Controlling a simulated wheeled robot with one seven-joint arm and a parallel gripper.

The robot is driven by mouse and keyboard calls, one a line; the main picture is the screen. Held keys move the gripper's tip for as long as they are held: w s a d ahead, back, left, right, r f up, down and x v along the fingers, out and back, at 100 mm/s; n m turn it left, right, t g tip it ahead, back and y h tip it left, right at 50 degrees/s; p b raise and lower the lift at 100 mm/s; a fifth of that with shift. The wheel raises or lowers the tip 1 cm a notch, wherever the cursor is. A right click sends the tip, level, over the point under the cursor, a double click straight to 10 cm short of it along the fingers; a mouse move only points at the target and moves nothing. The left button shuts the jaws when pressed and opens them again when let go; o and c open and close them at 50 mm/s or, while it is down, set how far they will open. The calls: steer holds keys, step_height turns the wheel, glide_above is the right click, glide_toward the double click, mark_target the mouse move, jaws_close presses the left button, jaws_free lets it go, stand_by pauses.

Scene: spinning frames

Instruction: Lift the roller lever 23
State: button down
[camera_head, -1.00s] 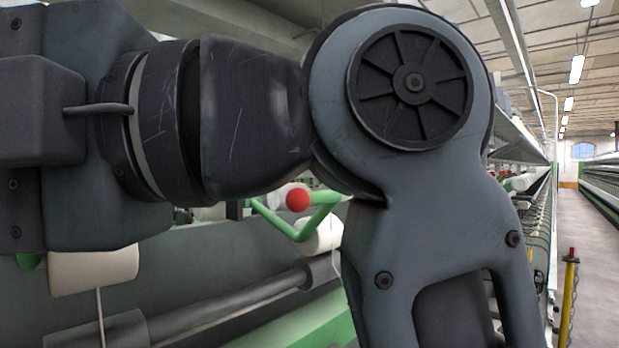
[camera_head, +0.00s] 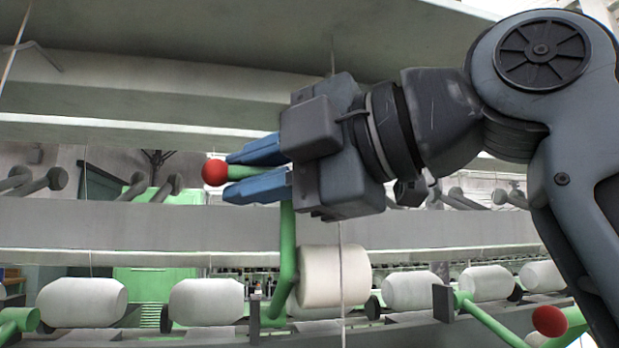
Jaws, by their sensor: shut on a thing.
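A green bent lever (camera_head: 288,255) with a red ball knob (camera_head: 215,172) stands in front of the row of white rollers. Its lower part runs down beside a white roller (camera_head: 334,276), and its top part runs left between my blue fingers to the knob. My gripper (camera_head: 237,172) is shut on the lever's green bar just right of the knob. The gripper body hides where the bar bends. No label shows, so I cannot read the lever's number.
Another green lever with a red knob (camera_head: 550,321) is at the lower right, near my arm. White rollers (camera_head: 207,301) line the machine below. A grey horizontal rail (camera_head: 120,222) runs behind the gripper, and wide grey panels (camera_head: 200,45) hang above. Thin threads hang down.

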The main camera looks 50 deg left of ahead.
steer(key=shift+w+r, duration=0.1)
steer(key=shift+r, duration=0.05)
steer(key=c, duration=1.1)
jaws_free()
steer(key=shift+a, duration=0.15)
steer(key=b+v, duration=0.2)
steer(key=v, duration=0.6)
